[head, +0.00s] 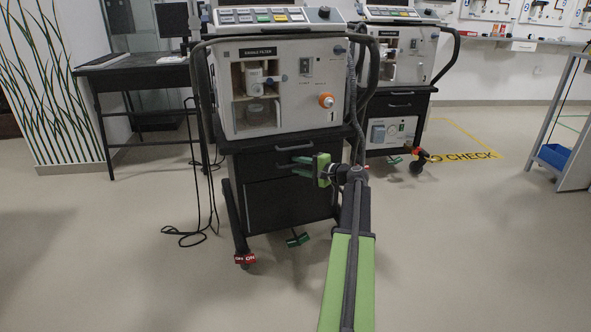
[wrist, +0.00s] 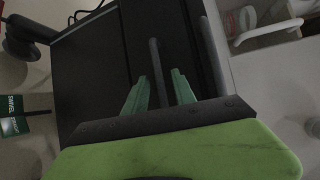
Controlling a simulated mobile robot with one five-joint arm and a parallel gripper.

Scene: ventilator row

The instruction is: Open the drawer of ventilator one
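Ventilator one (head: 300,70) stands in the middle of the head view, a grey unit marked "1" on a black cabinet. In the wrist view, the handle (wrist: 158,72) shows between the two spread fingers (wrist: 160,85), with gaps on both sides. I cannot tell how deep it sits between them. The gripper is open and empty.
A second ventilator (head: 402,50) stands behind to the right. A dark desk (head: 135,75) is at left, with a loose cable (head: 190,235) on the floor. Red (head: 245,259) and green (head: 298,240) caster tags show below the cabinet. The front floor is clear.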

